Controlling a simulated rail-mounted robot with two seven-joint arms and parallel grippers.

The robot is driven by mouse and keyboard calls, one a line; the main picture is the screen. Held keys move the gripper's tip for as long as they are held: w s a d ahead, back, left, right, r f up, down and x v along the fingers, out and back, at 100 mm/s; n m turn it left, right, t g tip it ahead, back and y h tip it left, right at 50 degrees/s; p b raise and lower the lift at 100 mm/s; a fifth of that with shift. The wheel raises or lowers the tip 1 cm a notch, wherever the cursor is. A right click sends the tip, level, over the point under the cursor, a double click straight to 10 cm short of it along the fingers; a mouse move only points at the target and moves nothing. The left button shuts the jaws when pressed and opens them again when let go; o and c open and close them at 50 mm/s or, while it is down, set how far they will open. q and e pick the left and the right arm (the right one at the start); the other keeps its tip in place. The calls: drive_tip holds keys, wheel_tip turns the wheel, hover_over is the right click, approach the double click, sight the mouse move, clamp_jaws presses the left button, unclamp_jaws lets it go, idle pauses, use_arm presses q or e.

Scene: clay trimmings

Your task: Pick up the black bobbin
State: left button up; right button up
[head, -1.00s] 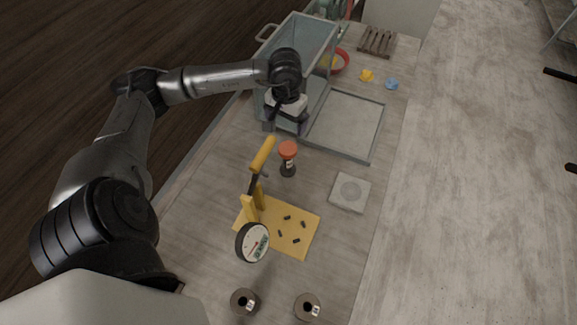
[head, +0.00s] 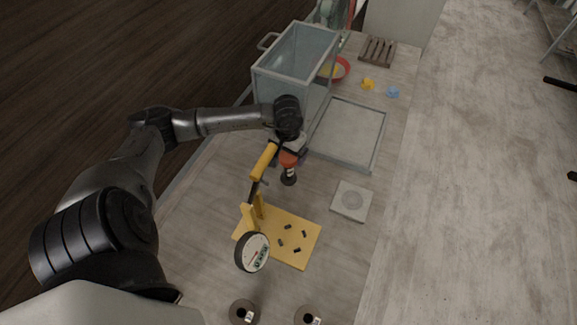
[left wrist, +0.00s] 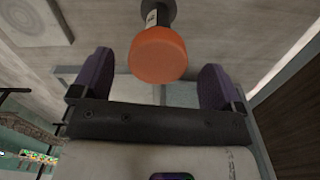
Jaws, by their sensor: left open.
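An upright dark bobbin-like piece (head: 289,179) with an orange top and white label stands on the table; it looks like the black bobbin, though I cannot be sure. Its orange top (left wrist: 158,54) shows large in the left wrist view. My left gripper (head: 290,155) is open at this top and partly hides it in the head view. In the left wrist view the top appears between the two purple fingers, with space on both sides; I cannot tell the exact depth. Two brown-grey spools, one left (head: 242,312) and one right (head: 308,316), stand at the near edge. My right gripper is not in view.
A yellow clamp stand (head: 262,165) with a dial (head: 252,252) and a yellow plate (head: 297,225) with small black pieces stand nearer. A pale square block (head: 351,201) lies right. A clear box (head: 285,85) and a grey-framed tray (head: 378,150) are behind.

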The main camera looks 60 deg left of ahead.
sight(288, 156)
use_arm(q)
drive_tip(key=shift+f, duration=1.95)
drive_tip(key=shift+c, duration=0.4)
drive_tip(key=c, duration=1)
drive_tip(key=shift+r, duration=0.1)
drive_tip(key=shift+c, duration=0.2)
